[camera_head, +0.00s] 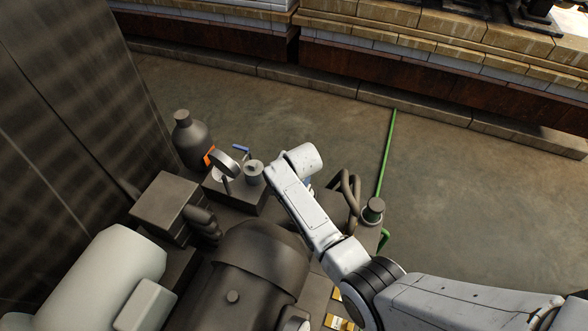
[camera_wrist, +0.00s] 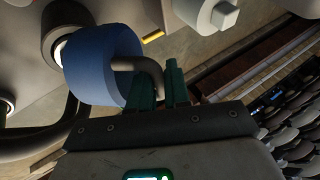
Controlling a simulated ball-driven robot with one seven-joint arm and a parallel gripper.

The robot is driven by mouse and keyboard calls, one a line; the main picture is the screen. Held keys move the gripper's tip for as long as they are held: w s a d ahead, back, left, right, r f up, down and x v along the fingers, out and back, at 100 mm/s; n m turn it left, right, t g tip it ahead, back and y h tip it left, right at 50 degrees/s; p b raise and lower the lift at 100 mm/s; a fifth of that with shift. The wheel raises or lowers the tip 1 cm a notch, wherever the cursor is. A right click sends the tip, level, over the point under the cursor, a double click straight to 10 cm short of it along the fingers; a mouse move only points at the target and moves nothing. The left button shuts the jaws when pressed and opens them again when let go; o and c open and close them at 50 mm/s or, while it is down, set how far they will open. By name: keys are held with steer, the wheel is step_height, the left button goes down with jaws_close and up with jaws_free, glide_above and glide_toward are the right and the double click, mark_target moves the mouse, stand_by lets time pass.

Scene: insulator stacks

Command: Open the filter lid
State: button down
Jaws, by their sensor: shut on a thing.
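In the wrist view, a blue round part (camera_wrist: 98,76), which looks like the filter lid, carries a bent grey-brown handle (camera_wrist: 127,63). My gripper (camera_wrist: 158,74) has its two dark green fingers closed around the end of this handle, one finger on each side. The blue part is beside the fingers, to their left. In the head view my wrist hides the gripper and most of the blue part; only a small blue patch (camera_head: 309,184) shows beside my arm. Whether the lid has lifted from its seat cannot be told.
A tilted round disc (camera_head: 224,164) and a small grey cylinder (camera_head: 253,171) stand on the machine left of my wrist. A dark bottle (camera_head: 190,140) is farther left. Curved pipes (camera_head: 348,194) and a green rod (camera_head: 387,150) are at the right. The floor beyond is clear.

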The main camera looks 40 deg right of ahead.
steer(key=w+a+f+n+g+h+b, duration=0.1)
steer(key=w+a+f+g+h+b, duration=0.1)
steer(key=b, duration=0.8)
steer(key=shift+w+a+f+g+h+b, duration=0.35)
steer(key=shift+w+a+f+g, duration=0.25)
steer(key=shift+w+g, duration=0.65)
steer(key=shift+w, duration=0.15)
steer(key=c, duration=1.4)
jaws_free()
steer(key=shift+c, duration=0.2)
steer(key=shift+r, duration=0.1)
steer(key=p+v, duration=0.1)
steer(key=v, duration=0.9)
steer(key=shift+s+r+p, duration=0.2)
steer(key=shift+r+p, duration=0.1)
steer(key=shift+p, duration=0.1)
steer(key=shift+a, duration=0.1)
